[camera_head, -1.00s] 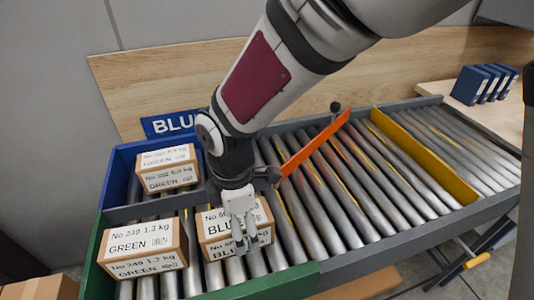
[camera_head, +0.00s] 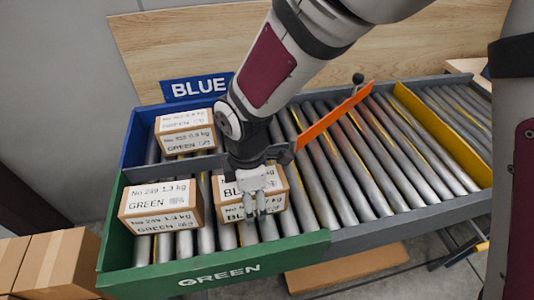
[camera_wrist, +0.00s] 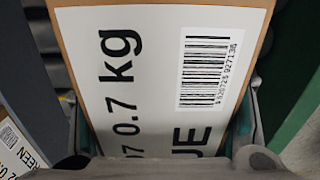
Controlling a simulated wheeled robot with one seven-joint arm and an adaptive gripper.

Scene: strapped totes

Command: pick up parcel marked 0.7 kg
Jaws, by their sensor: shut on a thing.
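The parcel marked 0.7 kg (camera_head: 278,203) is a brown box with a white label reading BLUE, partly hidden by my gripper in the head view. In the wrist view its label (camera_wrist: 150,70) fills the middle, with "0.7 kg" and a barcode readable. My gripper (camera_head: 262,207) is over this parcel, with its fingers shut on it. In the wrist view the fingers lie along both sides of the box. I cannot tell whether the parcel is clear of the rollers.
A GREEN 1.3 kg parcel (camera_head: 160,207) stands left in the green-walled lane (camera_head: 215,275). Another parcel (camera_head: 186,132) sits in the blue-walled lane (camera_head: 135,140) behind a grey divider. An orange bar (camera_head: 335,114) crosses the rollers (camera_head: 345,165); the rollers to the right are empty.

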